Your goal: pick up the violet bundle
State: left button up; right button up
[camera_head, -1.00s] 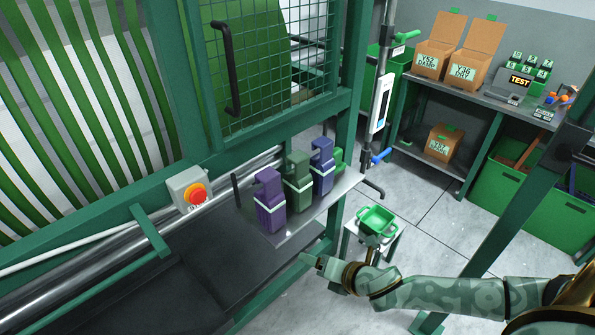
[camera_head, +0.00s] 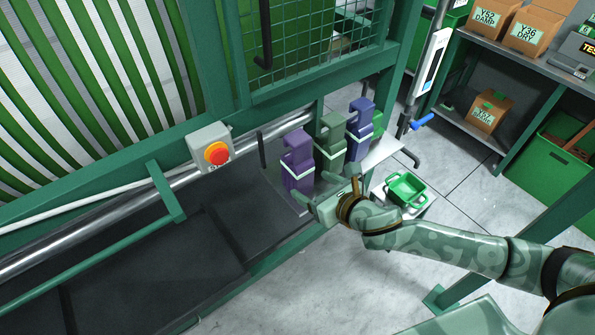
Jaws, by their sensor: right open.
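The violet bundle (camera_head: 297,160), a purple upright block with a pale band round it, stands on a grey shelf plate (camera_head: 292,203) by the machine. It is the leftmost of three bundles in a row. My right gripper (camera_head: 328,195) is open, with nothing visible between its fingers. It is just in front of and below the violet bundle, partly covering the plate's front edge; I cannot tell whether it touches anything. The dark green bundle (camera_head: 330,140) and the blue bundle (camera_head: 360,122) stand to the right of the violet one. My left gripper is not in view.
A green machine frame with mesh guard stands behind the bundles. A red stop button (camera_head: 217,154) is at the left. A small green basin (camera_head: 406,190) sits on a stand to the right. Shelving with cardboard boxes (camera_head: 534,31) is at far right. Grey floor is free in front.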

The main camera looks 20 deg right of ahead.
aim_at(306, 182)
jog(key=x, duration=0.2)
jog(key=shift+w+a+f, duration=0.15)
jog(key=shift+w+f, duration=0.05)
jog(key=shift+w, duration=0.15)
jog(key=b+x, duration=0.2)
jog(key=x, duration=0.2)
jog(key=shift+s+f, duration=0.1)
jog(key=shift+w+a+f, duration=0.1)
jog(key=shift+w+f, duration=0.05)
jog(key=shift+w, duration=0.35)
jog(key=shift+s, duration=0.1)
jog(key=c, duration=1)
jog(key=shift+c, duration=0.8)
jog(key=shift+r, duration=0.2)
